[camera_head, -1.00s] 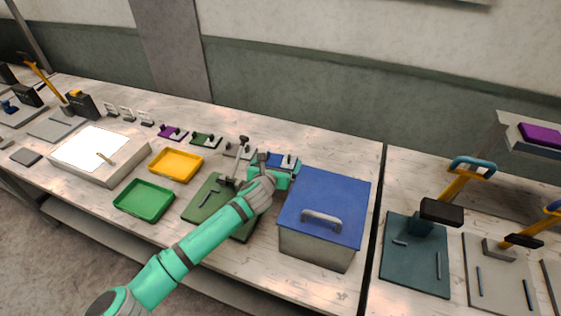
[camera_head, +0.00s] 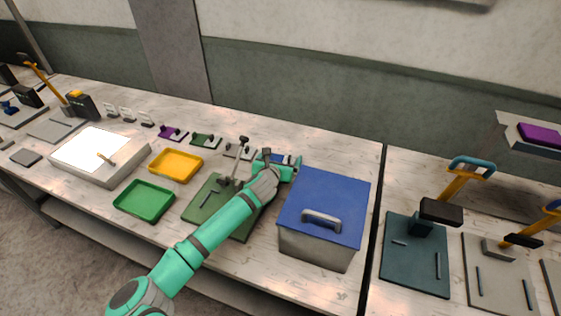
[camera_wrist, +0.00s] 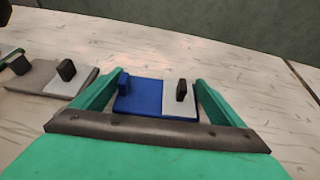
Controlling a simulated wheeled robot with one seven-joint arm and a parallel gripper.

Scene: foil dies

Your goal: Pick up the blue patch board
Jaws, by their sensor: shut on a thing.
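In the head view my gripper (camera_head: 278,165) is at the back of the bench, just behind the blue-lidded box, and hides most of the board (camera_head: 282,158). I cannot tell whether the board is off the bench top.
A grey box with a blue lid (camera_head: 325,200) stands close to the right of my gripper. A grey board (camera_wrist: 50,78) lies to the left. Green (camera_head: 205,141) and purple (camera_head: 172,133) boards are further left. A dark green plate with a lever (camera_head: 222,205) is in front.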

